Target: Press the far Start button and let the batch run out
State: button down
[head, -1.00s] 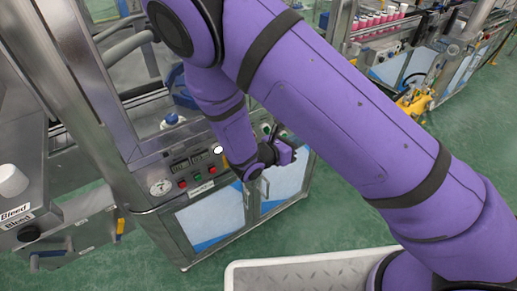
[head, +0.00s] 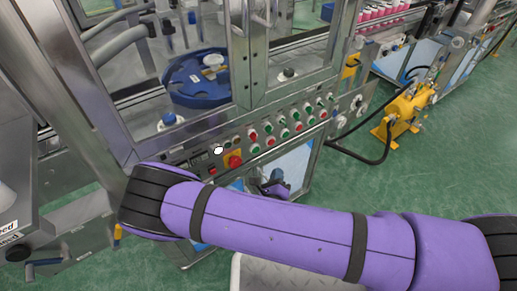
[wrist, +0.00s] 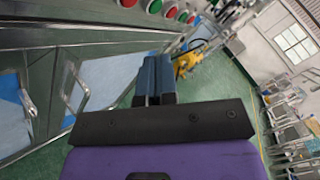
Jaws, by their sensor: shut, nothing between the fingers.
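The crimping machine's control panel (head: 262,140) carries a row of red and green buttons on its sloped front. In the head view only a small purple and dark part of my gripper (head: 277,184) shows low before the cabinet, mostly hidden by my forearm.
A red emergency knob on a yellow plate (head: 233,161) sits near the panel's left end. A blue turntable (head: 197,80) stands behind the glass frame. A yellow cylinder unit (head: 402,108) with a black hose stands on the floor right.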

aim_at(256, 150)
jog(key=shift+f, duration=0.25)
jog(key=w+a, duration=0.5)
jog(key=w, duration=0.2)
jog(key=shift+w, duration=0.15)
dwell(0.5)
jog(key=shift+w, duration=0.1)
dwell(1.9)
jog(key=shift+w+a, duration=0.2)
jog(key=shift+w, duration=0.05)
